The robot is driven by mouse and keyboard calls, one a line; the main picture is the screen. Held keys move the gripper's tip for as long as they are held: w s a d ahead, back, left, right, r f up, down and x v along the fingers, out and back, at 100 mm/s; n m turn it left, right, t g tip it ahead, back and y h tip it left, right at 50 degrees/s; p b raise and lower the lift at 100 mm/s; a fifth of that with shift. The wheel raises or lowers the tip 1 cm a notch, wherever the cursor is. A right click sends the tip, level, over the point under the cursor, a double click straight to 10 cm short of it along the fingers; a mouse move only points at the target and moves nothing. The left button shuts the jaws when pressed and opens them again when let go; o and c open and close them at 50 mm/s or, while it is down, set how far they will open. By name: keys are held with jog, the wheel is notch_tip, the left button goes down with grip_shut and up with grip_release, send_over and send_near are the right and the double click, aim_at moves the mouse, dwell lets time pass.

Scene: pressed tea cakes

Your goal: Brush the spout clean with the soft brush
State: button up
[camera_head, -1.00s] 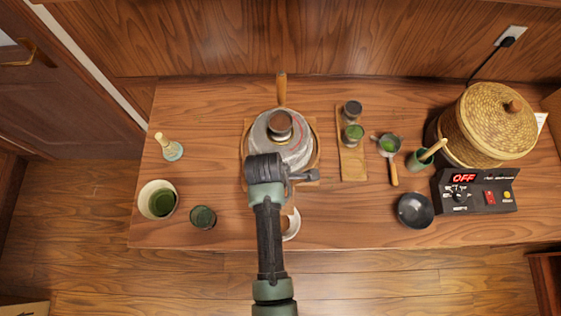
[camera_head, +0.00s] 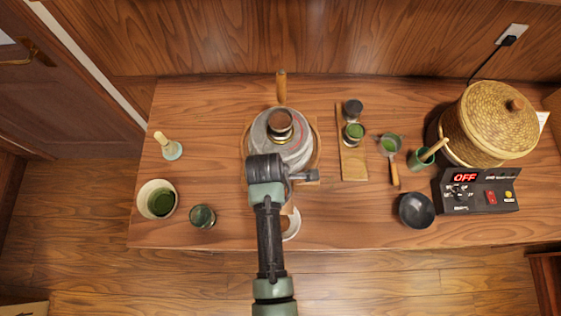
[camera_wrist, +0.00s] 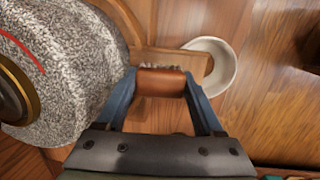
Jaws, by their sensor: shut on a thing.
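The stone mill (camera_head: 297,150), grey and round with a red line, stands on a wooden tray (camera_head: 318,142). In the wrist view the mill (camera_wrist: 60,75) fills the left side. A wooden spout (camera_wrist: 198,62) runs from the tray toward a white bowl (camera_wrist: 229,72), its end over the bowl's near rim. My gripper (camera_wrist: 160,76) is shut on the soft brush (camera_wrist: 161,84), a brown block whose bristles show along its far edge, by the spout's left part. I cannot tell whether the bristles touch the wood. In the head view my wrist hides the brush; the bowl (camera_head: 292,227) shows beside my arm.
A whisk on a stand (camera_head: 168,147), a green-filled bowl (camera_head: 145,200) and a dark cup (camera_head: 202,216) stand left. A narrow board (camera_head: 352,170) with small jars, a strainer (camera_head: 393,172), a dark bowl (camera_head: 416,210) and a lidded basket (camera_head: 495,125) are right.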

jog(key=shift+f, duration=0.1)
dwell(0.4)
jog(key=shift+s, duration=0.1)
jog(key=shift+s+f+p, duration=0.15)
jog(key=shift+s+p, duration=1.5)
jog(key=shift+s, duration=0.75)
jog(key=shift+w+b, duration=0.35)
jog(key=shift+w, duration=0.85)
jog(key=shift+w+r, duration=0.25)
jog(key=shift+w, duration=1.05)
jog(key=shift+s+f+p, duration=0.15)
jog(key=shift+s+p, duration=0.4)
jog(key=shift+s, duration=0.7)
jog(key=shift+s+f+p, duration=0.15)
jog(key=shift+s+p, duration=0.35)
jog(key=shift+s, duration=0.7)
